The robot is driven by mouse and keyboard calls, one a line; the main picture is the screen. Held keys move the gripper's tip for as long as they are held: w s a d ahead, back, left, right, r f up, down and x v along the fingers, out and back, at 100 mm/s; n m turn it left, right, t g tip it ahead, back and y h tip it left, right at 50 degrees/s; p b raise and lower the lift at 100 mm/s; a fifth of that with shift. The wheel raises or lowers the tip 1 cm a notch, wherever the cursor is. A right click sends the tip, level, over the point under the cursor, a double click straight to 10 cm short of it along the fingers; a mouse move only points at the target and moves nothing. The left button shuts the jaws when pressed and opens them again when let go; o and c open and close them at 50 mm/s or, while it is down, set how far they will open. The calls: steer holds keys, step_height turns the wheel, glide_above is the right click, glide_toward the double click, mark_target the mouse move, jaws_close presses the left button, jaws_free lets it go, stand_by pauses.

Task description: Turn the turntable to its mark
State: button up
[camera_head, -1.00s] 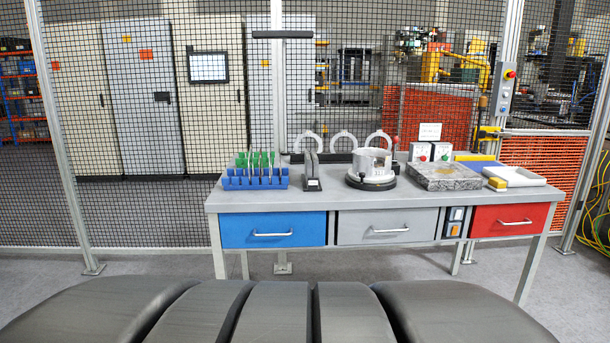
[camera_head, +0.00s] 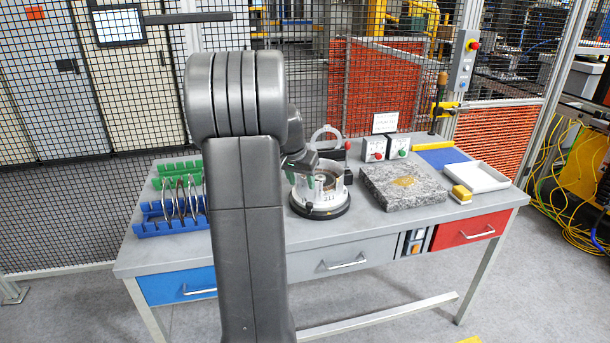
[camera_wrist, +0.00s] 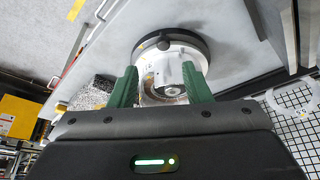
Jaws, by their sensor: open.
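The turntable (camera_head: 322,208) has a round black base on the grey bench, with a silver metal housing (camera_head: 328,195) standing on it. In the wrist view the turntable's black rim (camera_wrist: 198,40) and the housing (camera_wrist: 178,55) lie just beyond the fingertips. A small dark block or notch shows on the rim. My gripper (camera_wrist: 160,82) has two green fingers, apart, with part of the housing showing between them. In the head view my gripper (camera_head: 300,180) is at the housing's left side; whether it touches cannot be told. The turntable's mark cannot be made out.
A wire mesh fence rises behind the bench.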

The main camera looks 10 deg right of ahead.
mark_target(309, 204)
steer(key=p+x, duration=0.1)
steer(key=x, duration=0.3)
steer(key=w+p+x, duration=0.1)
steer(key=x, duration=0.8)
steer(key=shift+w+d+p, duration=0.3)
steer(key=shift+p, duration=0.1)
jaws_close()
